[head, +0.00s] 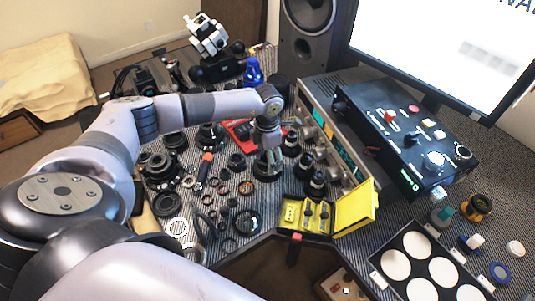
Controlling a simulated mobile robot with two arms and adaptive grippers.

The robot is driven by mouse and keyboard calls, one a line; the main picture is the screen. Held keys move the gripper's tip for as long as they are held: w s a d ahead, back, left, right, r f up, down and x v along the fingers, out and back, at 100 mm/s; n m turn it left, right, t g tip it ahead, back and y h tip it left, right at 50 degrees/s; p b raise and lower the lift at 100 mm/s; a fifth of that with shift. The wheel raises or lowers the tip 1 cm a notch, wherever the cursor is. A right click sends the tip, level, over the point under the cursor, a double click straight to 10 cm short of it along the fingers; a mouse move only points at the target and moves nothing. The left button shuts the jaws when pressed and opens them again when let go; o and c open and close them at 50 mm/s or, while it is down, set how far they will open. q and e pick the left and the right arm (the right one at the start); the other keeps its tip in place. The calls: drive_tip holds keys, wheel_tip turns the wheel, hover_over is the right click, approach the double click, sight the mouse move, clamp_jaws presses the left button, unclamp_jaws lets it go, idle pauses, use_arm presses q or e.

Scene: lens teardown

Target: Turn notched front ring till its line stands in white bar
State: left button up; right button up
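My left arm reaches in from the left, and its gripper (268,146) points down over the middle of the bench. A dark lens body (267,170) stands directly under the gripper. The fingers are at or just above its top; I cannot tell whether they touch it. The gripper is too small to show whether its fingers are open or shut. The notched front ring, its line and the white bar cannot be made out; the gripper may cover them. My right gripper is not in view.
Several dark lens barrels (316,183) stand close on the right. Loose rings and parts crowd the left. An open yellow case (326,228) sits near the front edge. A black control box (402,140), a blue bottle (253,72) and a tray of white discs (384,285) surround the area.

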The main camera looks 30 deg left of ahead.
use_arm(q)
wheel_tip(320, 180, up, 12)
idle(0.7)
drive_tip(key=shift+f, duration=0.1)
